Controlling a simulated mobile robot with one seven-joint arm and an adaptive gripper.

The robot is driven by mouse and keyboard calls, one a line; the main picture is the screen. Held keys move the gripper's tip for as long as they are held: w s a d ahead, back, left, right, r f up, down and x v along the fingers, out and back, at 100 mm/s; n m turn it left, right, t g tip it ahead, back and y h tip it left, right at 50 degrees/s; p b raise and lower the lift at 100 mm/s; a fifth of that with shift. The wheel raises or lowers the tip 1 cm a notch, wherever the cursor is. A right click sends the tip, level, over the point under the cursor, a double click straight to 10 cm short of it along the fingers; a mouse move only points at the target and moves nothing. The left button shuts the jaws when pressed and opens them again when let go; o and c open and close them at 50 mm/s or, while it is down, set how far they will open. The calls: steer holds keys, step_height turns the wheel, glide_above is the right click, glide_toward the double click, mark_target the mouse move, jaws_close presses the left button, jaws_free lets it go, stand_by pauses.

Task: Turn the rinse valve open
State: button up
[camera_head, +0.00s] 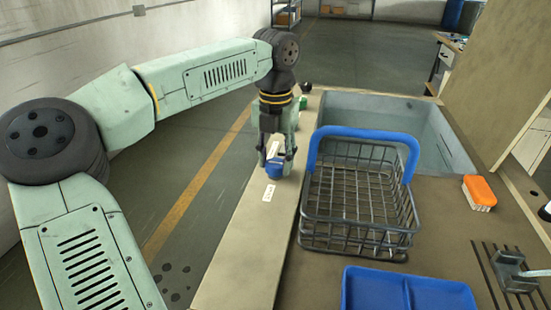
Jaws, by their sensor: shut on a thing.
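A blue valve knob (273,168) sits on the pale ledge (245,235) left of the sink. My gripper (280,163) points down over it and is shut on it, with a finger on either side. The fingers hide part of the knob, so I cannot tell how far it is turned. A small white label (268,193) lies just in front of it; its writing is too small to read for sure. A green knob (303,103) and a black knob (306,87) stand farther back along the same ledge, partly behind my gripper.
A wire basket (360,235) with a raised blue handle (362,134) stands close right of my gripper. Behind it is a grey sink (435,130). A blue tray (405,292), an orange brush (479,192) and a slotted drain area are on the counter. The floor at left is clear.

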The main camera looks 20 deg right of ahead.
mark_target(275, 163)
steer(key=o, duration=1.2)
steer(key=shift+c, duration=0.2)
step_height(275, 163, up, 12)
